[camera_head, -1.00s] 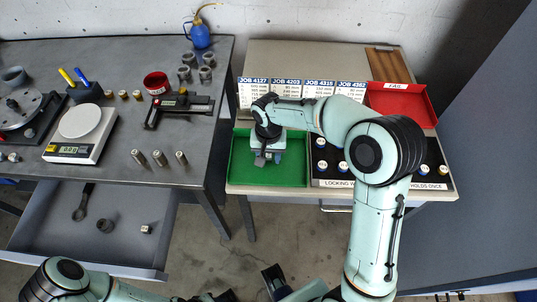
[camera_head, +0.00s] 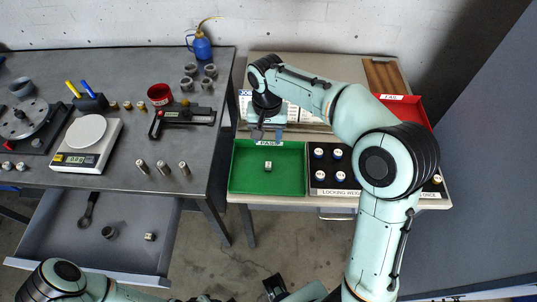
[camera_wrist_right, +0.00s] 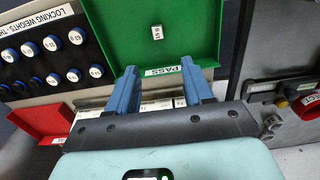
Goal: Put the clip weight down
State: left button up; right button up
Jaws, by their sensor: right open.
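The clip weight, a small pale block with a printed label (camera_head: 268,165), lies in the green PASS tray (camera_head: 240,180), near its middle. It also shows in the right wrist view (camera_wrist_right: 157,33), on the green floor, apart from the fingers. My right gripper (camera_head: 268,134) is open and empty over the back edge of the tray, by the PASS label. Its two blue fingers (camera_wrist_right: 160,72) are spread in the right wrist view with nothing between them. My left arm shows at the bottom left of the head view; its fingers are not visible.
A black rack of locking weights (camera_head: 327,186) stands right of the tray, with the red FAIL tray (camera_head: 412,108) behind it. Job cards (camera_head: 306,114) stand behind the tray. The grey bench at left holds a scale (camera_head: 72,158), and a drawer (camera_head: 60,240) is open below.

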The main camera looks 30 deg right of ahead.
jog(key=b, duration=0.1)
send_over(268, 165)
jog(key=w, duration=0.1)
notch_tip(268, 165, down, 8)
jog(key=shift+d+f, duration=0.1)
jog(key=shift+d, duration=0.05)
jog(key=shift+s+f+b, duration=0.2)
jog(key=shift+s+f, duration=0.05)
jog(key=shift+f, duration=1.05)
jog(key=shift+s+f+b, duration=0.15)
jog(key=shift+s+f, duration=0.05)
jog(key=shift+f, duration=1.1)
grip_shut()
